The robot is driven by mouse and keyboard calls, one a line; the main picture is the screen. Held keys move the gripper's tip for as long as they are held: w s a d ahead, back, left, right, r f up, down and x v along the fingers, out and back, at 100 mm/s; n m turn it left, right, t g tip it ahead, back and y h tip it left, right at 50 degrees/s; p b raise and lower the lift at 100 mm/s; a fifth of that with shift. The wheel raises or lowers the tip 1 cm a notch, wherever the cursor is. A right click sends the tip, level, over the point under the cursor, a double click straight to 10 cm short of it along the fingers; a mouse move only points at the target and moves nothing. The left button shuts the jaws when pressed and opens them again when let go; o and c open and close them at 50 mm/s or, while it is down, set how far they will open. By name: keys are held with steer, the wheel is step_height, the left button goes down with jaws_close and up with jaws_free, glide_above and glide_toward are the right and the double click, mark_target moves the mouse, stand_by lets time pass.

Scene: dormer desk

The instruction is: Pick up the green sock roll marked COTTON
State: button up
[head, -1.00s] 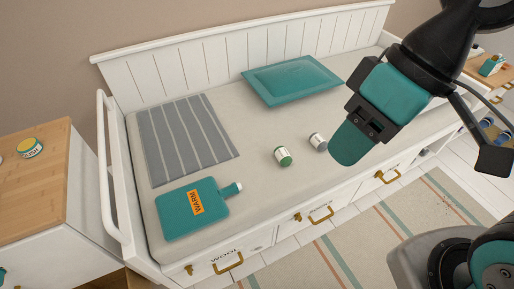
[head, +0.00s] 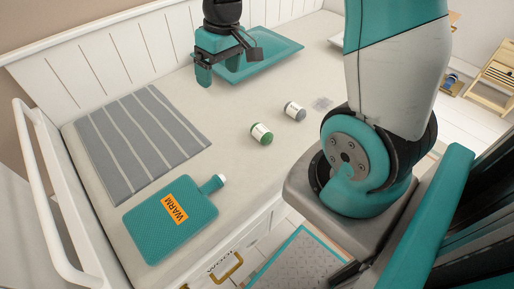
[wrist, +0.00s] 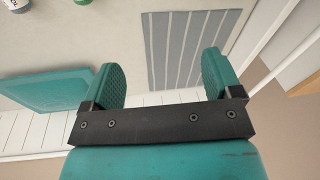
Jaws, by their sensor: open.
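The green sock roll (head: 261,134) with a white label lies on the daybed's pale mattress, near its middle; the label's lettering is too small to read in the head view. A grey roll (head: 294,111) with a white label lies just to its right and farther back. My gripper (head: 215,78) is raised above the back of the mattress, beyond and left of the green roll. In the wrist view my gripper (wrist: 160,68) has its teal fingers wide apart with nothing between them. Two rolls are cut off at that view's top left edge.
A teal cushion or tray (head: 255,55) lies behind my gripper. A striped grey mat (head: 140,140) and a teal WARM bottle (head: 170,220) lie to the left. A white slatted headboard (head: 110,60) bounds the back. The mattress around the green roll is clear.

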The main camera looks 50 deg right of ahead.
mark_target(263, 130)
steer(key=w+d+f+m+g+h+b, duration=0.1)
steer(key=d+f+m+h+b, duration=0.3)
steer(key=d+f, duration=1.3)
steer(key=f+b, duration=0.1)
steer(key=f, duration=0.3)
steer(key=f+y+b, duration=0.1)
steer(key=f, duration=0.3)
steer(key=f+n+y+b, duration=0.1)
steer(key=f, duration=0.3)
steer(key=shift+s+a+f+b, duration=0.1)
steer(key=shift+a+b, duration=0.25)
steer(key=shift+a+f+b, duration=0.1)
steer(key=shift+f+b, duration=0.75)
steer(key=shift+f, duration=2.35)
steer(key=shift+r, duration=0.1)
steer(key=c, duration=1)
